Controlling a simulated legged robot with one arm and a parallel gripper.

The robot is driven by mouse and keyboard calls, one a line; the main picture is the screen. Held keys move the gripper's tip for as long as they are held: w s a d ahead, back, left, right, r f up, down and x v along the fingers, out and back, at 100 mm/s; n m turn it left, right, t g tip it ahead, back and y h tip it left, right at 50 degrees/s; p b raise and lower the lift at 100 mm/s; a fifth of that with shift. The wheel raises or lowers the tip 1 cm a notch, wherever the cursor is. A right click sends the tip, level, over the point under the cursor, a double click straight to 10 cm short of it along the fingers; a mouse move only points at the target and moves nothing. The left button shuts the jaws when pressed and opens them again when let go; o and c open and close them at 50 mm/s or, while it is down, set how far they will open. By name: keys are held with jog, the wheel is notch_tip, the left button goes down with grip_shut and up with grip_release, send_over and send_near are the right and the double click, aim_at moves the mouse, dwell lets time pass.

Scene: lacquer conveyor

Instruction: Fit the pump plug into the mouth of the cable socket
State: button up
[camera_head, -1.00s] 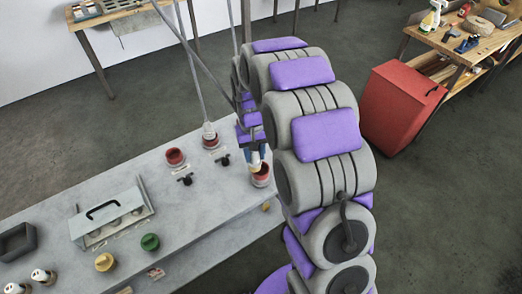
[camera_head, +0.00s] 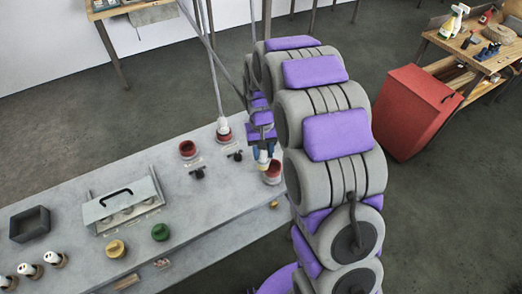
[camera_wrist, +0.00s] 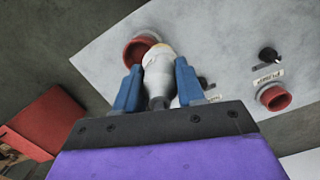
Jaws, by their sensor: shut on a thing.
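My gripper (camera_head: 263,158) is shut on a pale plug (camera_wrist: 160,72), which I take to be the pump plug. Its two blue fingers (camera_wrist: 158,88) grip the plug's sides in the wrist view. A red socket (camera_head: 273,175), likely the cable socket, stands at the table's right edge. In the wrist view this socket (camera_wrist: 134,50) lies beyond the plug's tip, to the left, and the plug covers part of its rim. In the head view the plug is at the socket's upper left, tilted. I cannot tell whether they touch; the plug does not look seated.
Another red socket (camera_head: 188,149) is empty. A further socket (camera_head: 224,136) holds a white plug with a cable rising from it. Black knobs (camera_head: 198,173), a grey-white box with a handle (camera_head: 122,206), and yellow and green caps sit on the grey table (camera_head: 200,215).

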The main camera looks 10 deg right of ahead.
jog(key=shift+d+p, duration=0.4)
jog(key=shift+d, duration=0.25)
jog(key=shift+d+f, duration=0.35)
jog(key=shift+f, duration=0.05)
jog(key=shift+a, duration=0.2)
jog(key=shift+d+r, duration=0.4)
jog(key=shift+d, duration=0.35)
dwell(0.8)
jog(key=shift+a, duration=0.1)
jog(key=shift+a, duration=0.45)
jog(key=shift+d+r+p, duration=0.1)
jog(key=shift+d+p, duration=0.35)
jog(key=shift+d, duration=0.6)
